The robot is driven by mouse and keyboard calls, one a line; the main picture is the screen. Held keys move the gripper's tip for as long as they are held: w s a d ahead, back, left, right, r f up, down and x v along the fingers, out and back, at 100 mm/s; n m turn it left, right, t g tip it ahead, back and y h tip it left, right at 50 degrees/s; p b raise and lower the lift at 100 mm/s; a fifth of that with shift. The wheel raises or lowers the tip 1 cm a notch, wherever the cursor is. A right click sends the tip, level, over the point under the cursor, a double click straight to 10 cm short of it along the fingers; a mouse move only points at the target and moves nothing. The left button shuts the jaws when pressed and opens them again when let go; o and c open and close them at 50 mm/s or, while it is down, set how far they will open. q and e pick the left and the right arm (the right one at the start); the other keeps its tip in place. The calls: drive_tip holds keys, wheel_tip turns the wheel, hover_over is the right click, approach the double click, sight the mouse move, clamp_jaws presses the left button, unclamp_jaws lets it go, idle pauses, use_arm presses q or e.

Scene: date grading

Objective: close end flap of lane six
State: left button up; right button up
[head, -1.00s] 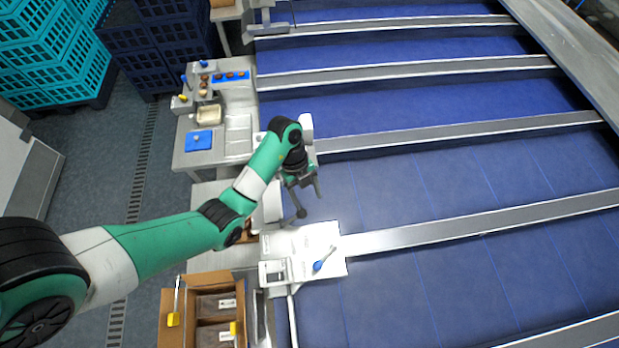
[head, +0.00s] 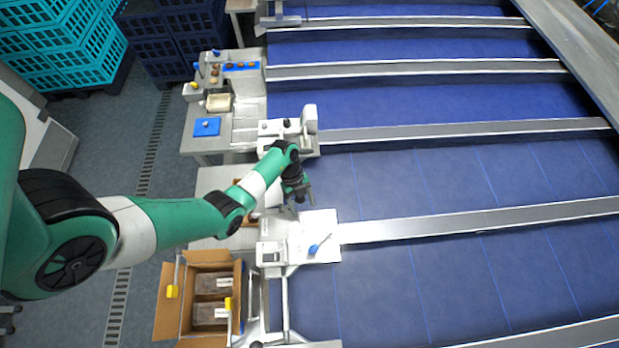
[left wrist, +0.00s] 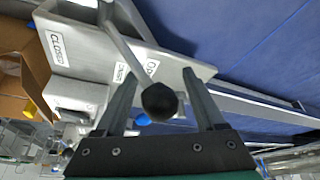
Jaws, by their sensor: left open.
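The lane end plate (head: 325,224) is pale grey, at the end of a divider rail in the head view. In the left wrist view the plate (left wrist: 88,42) carries several labels; one reads CLOSED, and another, starting with O, is partly hidden. A grey lever (left wrist: 122,50) with a black round knob (left wrist: 160,102) rises from it. My left gripper (head: 303,199) is above the plate's far edge. In the left wrist view it (left wrist: 158,80) is open, and the knob appears between its fingers; I cannot tell whether they touch it. The flap itself is hard to make out.
A cardboard box (head: 172,300) with packs stands at the lower left. A side table (head: 190,140) with trays is farther back. Blue lanes (head: 440,180) between metal rails lie clear to the right.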

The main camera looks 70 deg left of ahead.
use_arm(q)
drive_tip(key=shift+f, duration=0.1)
clamp_jaws()
idle(0.3)
idle(1.1)
